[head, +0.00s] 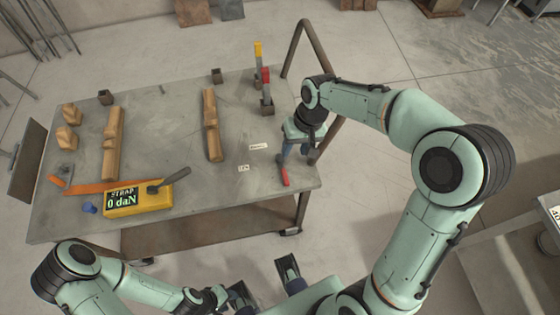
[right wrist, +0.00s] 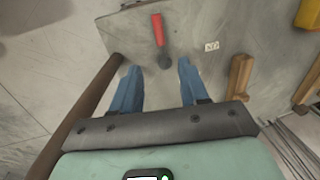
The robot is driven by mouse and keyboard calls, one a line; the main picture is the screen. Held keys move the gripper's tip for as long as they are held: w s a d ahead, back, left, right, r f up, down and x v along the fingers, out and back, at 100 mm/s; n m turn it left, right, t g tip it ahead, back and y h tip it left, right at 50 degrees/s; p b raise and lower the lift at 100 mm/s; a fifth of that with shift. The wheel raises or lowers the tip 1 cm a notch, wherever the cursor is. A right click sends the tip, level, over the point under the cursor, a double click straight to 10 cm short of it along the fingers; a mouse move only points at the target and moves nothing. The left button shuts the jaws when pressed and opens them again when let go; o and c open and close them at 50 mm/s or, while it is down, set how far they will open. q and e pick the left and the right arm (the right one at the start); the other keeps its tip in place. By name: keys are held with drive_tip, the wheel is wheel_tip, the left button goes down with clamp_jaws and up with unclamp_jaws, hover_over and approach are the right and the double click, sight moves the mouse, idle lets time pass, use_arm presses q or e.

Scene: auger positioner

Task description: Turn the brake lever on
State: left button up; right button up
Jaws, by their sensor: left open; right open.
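The brake lever has a red handle (head: 284,175) and lies near the right front edge of the table, its handle pointing toward the front edge. In the right wrist view the red handle (right wrist: 158,30) runs up from a dark round pivot (right wrist: 165,62). My right gripper (head: 293,152) is open above the pivot end of the lever. In the right wrist view its blue fingers (right wrist: 159,74) stand apart on either side of the pivot, with nothing between them. Whether they touch the lever cannot be told. My left gripper (head: 266,284) is open and empty in front of the table.
Small white labels (head: 244,168) lie left of the lever. A yellow display box (head: 138,202) reading "STRAP 0 daN" stands at the front left. Wooden beams (head: 212,125) and posts with red and yellow tops (head: 266,92) stand on the table (head: 165,135). A brown tube frame (head: 325,55) rises at the right edge.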

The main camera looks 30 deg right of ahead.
sight(285, 173)
drive_tip(key=f, duration=0.4)
drive_tip(key=a+f+b, duration=0.1)
drive_tip(key=f, duration=0.3)
drive_tip(key=a+f, duration=0.1)
drive_tip(key=f, duration=0.3)
drive_tip(key=shift+w+a+f+b, duration=0.2)
drive_tip(key=shift+f+b, duration=0.05)
drive_tip(key=shift+b, duration=0.1)
clamp_jaws()
